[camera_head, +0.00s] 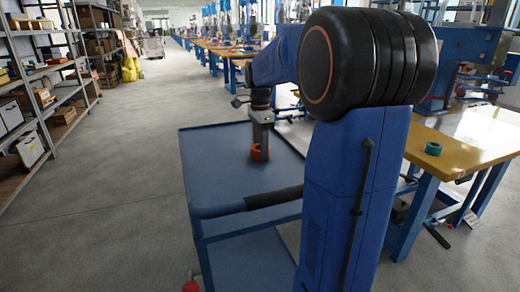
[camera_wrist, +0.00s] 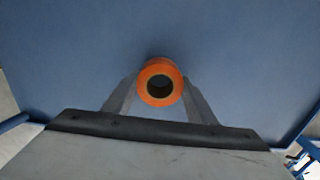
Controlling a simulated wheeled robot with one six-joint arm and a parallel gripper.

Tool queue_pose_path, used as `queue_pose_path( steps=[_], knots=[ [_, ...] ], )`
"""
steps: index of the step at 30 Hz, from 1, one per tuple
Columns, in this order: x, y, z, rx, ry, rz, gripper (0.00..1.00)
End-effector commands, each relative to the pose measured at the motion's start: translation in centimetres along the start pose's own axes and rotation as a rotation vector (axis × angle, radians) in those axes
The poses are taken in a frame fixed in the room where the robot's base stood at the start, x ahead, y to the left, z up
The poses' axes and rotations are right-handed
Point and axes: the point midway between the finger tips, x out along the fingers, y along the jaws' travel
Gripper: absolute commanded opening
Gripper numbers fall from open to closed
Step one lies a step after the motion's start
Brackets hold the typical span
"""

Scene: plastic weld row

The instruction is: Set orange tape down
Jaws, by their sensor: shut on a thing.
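The orange tape (camera_head: 259,153) is a small roll held at the lower end of my gripper (camera_head: 261,144), over the top of the blue cart (camera_head: 197,165). In the wrist view the orange tape (camera_wrist: 160,64) shows its round end with a dark hole, between the two grey fingers of my gripper (camera_wrist: 160,85). The fingers are shut on its sides. The blue cart top (camera_wrist: 70,55) fills the background there. I cannot tell whether the tape touches the cart top or hangs just above it.
A yellow-topped workbench (camera_head: 470,135) with a green tape roll (camera_head: 433,148) stands to the right. Metal shelves (camera_head: 50,80) with boxes line the left. The cart top around the tape is bare. The grey floor (camera_head: 110,200) on the left is open.

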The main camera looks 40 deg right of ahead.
Motion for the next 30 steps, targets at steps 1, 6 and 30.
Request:
queue_pose_path(
  steps=[1, 6, 30],
  knots=[
    [0.3, 0.0, 0.0, 0.000, 0.000, 0.001, 0.27],
    [0.3, 0.0, 0.0, 0.000, 0.000, 0.000, 0.27],
    [-1.6, 0.0, 0.0, 0.000, 0.000, -0.003, 0.70]
  ],
)
